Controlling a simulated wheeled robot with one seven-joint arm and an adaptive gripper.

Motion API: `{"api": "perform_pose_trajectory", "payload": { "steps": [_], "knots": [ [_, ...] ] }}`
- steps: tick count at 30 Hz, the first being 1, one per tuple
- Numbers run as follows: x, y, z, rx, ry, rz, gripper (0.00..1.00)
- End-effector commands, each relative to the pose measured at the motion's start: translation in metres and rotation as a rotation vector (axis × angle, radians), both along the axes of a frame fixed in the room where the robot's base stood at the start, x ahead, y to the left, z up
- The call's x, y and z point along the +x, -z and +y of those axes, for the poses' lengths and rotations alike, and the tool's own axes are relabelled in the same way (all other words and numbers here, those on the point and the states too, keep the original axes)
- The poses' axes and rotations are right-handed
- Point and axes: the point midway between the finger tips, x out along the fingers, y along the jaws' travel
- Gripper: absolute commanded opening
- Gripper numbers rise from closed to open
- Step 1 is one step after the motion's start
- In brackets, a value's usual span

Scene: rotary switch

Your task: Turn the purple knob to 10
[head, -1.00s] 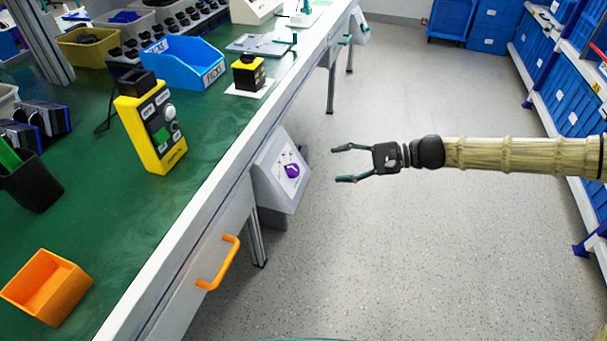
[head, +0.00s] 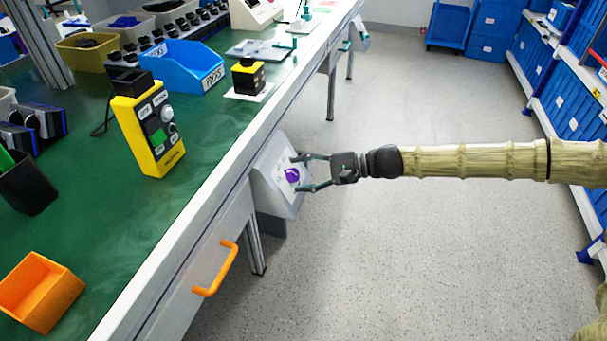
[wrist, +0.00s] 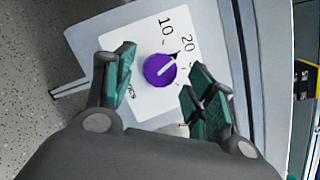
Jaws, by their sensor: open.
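The purple knob (head: 292,175) sits on a white dial plate on the sloped face of a grey box (head: 268,188) mounted by the bench side. In the wrist view the knob (wrist: 160,70) shows a pale pointer line aimed between the 10 and 20 marks, toward the 20 side. The numbers 10 and 20 (wrist: 187,43) are printed on the dial plate (wrist: 150,105). My gripper (head: 305,172) is open, its fingers reaching the panel around the knob. In the wrist view the green-padded fingers (wrist: 160,88) stand on either side of the knob, with gaps to it.
The green-topped bench (head: 200,215) runs along the left, with an orange drawer handle (head: 215,270) below its edge. A yellow control box (head: 150,130) and blue bin (head: 182,65) stand on it. The floor (head: 400,250) is open.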

Motion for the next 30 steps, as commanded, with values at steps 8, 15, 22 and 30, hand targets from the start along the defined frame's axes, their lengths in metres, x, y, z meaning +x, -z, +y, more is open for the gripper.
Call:
{"api": "perform_pose_trajectory", "payload": {
  "steps": [8, 15, 22, 30],
  "knots": [
    [0.0001, 0.0, -0.0002, 0.0, 0.0, 0.0, 0.44],
    [0.0002, -0.0001, -0.0005, -0.001, 0.001, 0.0, 0.09],
    [0.0003, -0.0007, -0.0005, -0.006, -0.011, -0.019, 0.09],
    [0.0016, -0.0023, -0.0004, -0.043, -0.077, -0.131, 0.09]
  ]
}}
